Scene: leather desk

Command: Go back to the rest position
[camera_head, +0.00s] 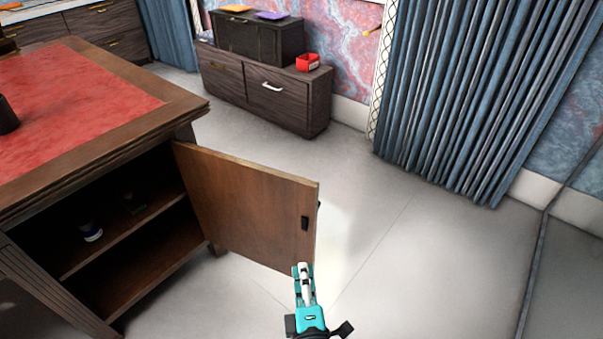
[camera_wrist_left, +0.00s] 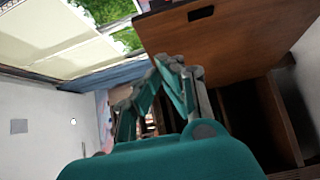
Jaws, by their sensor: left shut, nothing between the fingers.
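My left gripper (camera_head: 304,270) is at the bottom middle of the head view, teal and grey, shut and empty. Its tip is close to the lower outer corner of the desk's open cabinet door (camera_head: 245,205); I cannot tell whether they touch. In the left wrist view the left gripper (camera_wrist_left: 165,68) shows its fingers together, with the brown door (camera_wrist_left: 235,45) just beyond. My right gripper is not in view.
The desk (camera_head: 150,112) has a red leather top and an open cabinet with a shelf (camera_head: 125,228) holding small items. A dark sideboard (camera_head: 290,105) with a red box (camera_head: 307,62) stands at the back. Blue curtains (camera_head: 450,90) hang right. The grey floor (camera_head: 420,260) right of the door is clear.

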